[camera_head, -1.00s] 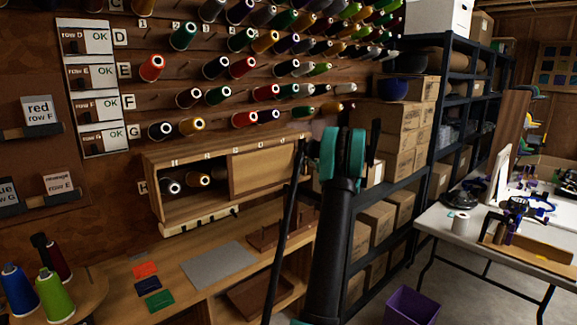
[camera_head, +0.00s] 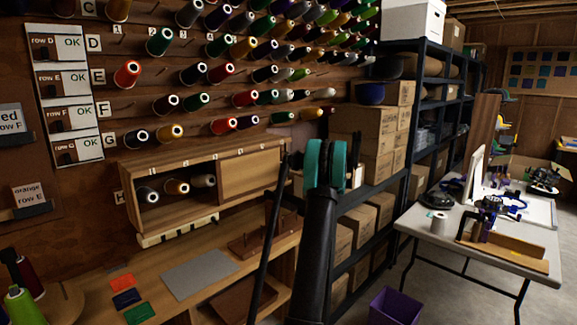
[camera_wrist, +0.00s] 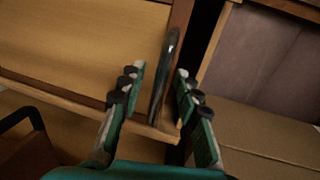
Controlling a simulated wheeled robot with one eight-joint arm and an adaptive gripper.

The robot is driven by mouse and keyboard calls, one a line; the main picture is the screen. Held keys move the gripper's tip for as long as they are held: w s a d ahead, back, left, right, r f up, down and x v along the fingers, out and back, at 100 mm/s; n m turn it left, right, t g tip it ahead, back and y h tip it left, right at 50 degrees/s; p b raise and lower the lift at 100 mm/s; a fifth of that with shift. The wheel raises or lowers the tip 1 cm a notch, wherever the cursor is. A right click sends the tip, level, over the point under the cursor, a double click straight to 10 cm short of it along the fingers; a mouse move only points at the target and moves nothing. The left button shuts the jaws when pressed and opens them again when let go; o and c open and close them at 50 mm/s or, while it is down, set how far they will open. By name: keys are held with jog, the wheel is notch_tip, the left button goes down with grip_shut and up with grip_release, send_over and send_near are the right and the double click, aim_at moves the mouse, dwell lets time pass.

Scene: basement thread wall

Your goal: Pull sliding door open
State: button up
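The sliding door (camera_head: 252,172) is a light wooden panel covering the right part of a wall cabinet (camera_head: 130,205); the left part stands open and shows several thread spools. In the wrist view the door panel (camera_wrist: 95,45) fills the upper left. A dark curved bar handle (camera_wrist: 165,80) stands near its right edge. My gripper (camera_wrist: 159,72) is open, with one green finger on each side of the handle in the picture. I cannot tell whether either finger touches it. In the head view my gripper (camera_head: 325,163) is at the cabinet's right end, its fingertips hidden.
Many thread spools (camera_head: 245,98) stick out on pegs above the cabinet. A wooden workbench (camera_head: 225,245) with a grey mat (camera_head: 200,272) lies below. A dark shelf rack with cardboard boxes (camera_head: 380,140) stands right behind my arm. A white table (camera_head: 480,235) is further right.

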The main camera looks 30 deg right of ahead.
jog(key=v, duration=1.2)
dwell(0.4)
jog(key=a+f+n+g, duration=0.3)
jog(key=a+n+g, duration=0.15)
jog(key=a, duration=1.25)
jog(key=s+a+f+n+g+h, duration=0.1)
jog(key=s+a+f+n+g, duration=0.2)
jog(key=a, duration=0.6)
jog(key=s+a+f+n+g, duration=0.1)
jog(key=s+a+f+n, duration=0.1)
jog(key=s+a+n, duration=0.5)
jog(key=s+a+f+n+g+h, duration=0.1)
jog(key=s+a+f+n+h, duration=0.2)
jog(key=s+a+f+n, duration=0.5)
jog(key=s+a+f+n+g+h, duration=0.2)
jog(key=s+a, duration=0.5)
jog(key=s, duration=0.5)
jog(key=s+f+n+h, duration=0.2)
jog(key=s+f+n, duration=0.3)
jog(key=s, duration=0.4)
jog(key=shift+s+d+f+n, duration=0.15)
jog(key=shift+s+d+n, duration=0.05)
jog(key=shift+d+n, duration=0.3)
